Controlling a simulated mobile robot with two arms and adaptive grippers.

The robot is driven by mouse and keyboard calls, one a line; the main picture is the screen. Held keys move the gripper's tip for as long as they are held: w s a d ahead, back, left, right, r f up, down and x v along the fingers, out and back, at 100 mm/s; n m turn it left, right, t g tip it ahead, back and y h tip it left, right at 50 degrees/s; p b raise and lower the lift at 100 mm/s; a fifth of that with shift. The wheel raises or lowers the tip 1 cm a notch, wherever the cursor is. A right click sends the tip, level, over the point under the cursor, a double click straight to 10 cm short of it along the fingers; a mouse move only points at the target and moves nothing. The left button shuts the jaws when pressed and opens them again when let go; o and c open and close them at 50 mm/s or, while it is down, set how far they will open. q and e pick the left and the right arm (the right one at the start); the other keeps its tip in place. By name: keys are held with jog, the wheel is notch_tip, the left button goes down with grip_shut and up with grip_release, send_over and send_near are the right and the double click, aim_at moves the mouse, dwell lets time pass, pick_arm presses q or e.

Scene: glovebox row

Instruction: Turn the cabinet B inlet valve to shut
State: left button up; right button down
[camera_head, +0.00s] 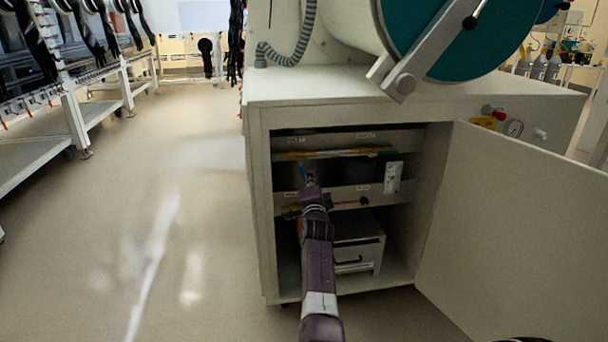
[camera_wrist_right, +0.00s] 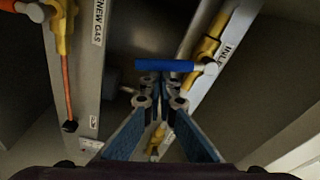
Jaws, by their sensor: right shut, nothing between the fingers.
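In the right wrist view, a blue lever (camera_wrist_right: 165,66) reaches sideways from a yellow valve body (camera_wrist_right: 205,48) on the rail with the partly hidden label "INLE" (camera_wrist_right: 222,52). The lever lies across the line of the yellow pipe. My right gripper (camera_wrist_right: 158,90) is shut and empty, its tips just short of the lever; I cannot tell whether they touch it. In the head view my right gripper (camera_head: 308,182) is inside the open cabinet (camera_head: 256,165), in front of its pipe rails. The head view does not show which cabinet this is. My left gripper is not in view.
The cabinet door (camera_head: 515,220) stands open at the right. A drawer box (camera_head: 358,255) sits at the cabinet's bottom. The floor (camera_head: 180,210) at the left is clear.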

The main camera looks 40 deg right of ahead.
jog(key=shift+w+a+f+m+p, duration=0.25)
jog(key=shift+a+m+p, duration=0.1)
jog(key=shift+m+p, duration=0.4)
jog(key=shift+w+a+f+m+p, duration=0.2)
jog(key=shift+a+m+p, duration=0.25)
jog(key=shift+m, duration=0.5)
jog(key=shift+d, duration=0.1)
jog(key=shift+d, duration=0.1)
